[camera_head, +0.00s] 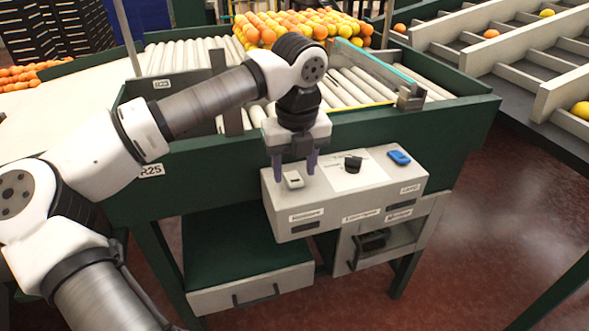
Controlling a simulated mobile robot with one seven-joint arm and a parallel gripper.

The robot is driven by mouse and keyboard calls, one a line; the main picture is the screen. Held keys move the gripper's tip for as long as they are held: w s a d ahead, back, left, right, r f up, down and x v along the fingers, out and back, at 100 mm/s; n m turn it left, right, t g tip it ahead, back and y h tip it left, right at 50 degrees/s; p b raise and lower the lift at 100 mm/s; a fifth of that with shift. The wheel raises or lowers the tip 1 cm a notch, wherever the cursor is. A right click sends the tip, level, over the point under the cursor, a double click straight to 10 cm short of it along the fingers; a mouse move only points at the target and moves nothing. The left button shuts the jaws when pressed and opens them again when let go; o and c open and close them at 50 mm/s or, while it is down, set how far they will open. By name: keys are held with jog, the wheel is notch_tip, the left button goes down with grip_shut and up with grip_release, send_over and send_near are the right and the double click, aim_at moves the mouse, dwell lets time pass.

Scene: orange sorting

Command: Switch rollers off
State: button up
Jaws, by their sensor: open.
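A pale grey control box (345,200) is mounted on the front of the green machine frame. On its top are a small white switch (293,179) at the left, a black knob (352,164) on a white plate in the middle, and a blue switch (399,157) at the right. My gripper (295,170) points down over the left end of the box. Its two dark fingers are apart, one on each side of the white switch. I cannot tell whether they touch it. The white rollers (350,88) lie behind the box, partly hidden by my arm.
Oranges and yellow fruit (300,27) are heaped at the back of the rollers. A drawer (250,290) and an open grey compartment (385,240) are below the box. Slatted sorting lanes (500,50) stand at the right. Red floor is free at the lower right.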

aim_at(297, 183)
notch_tip(297, 183, up, 13)
jog(key=s+b, duration=0.1)
jog(key=b, duration=0.1)
jog(key=shift+s+d, duration=0.15)
jog(key=shift+d, duration=0.05)
jog(key=shift+f, duration=0.1)
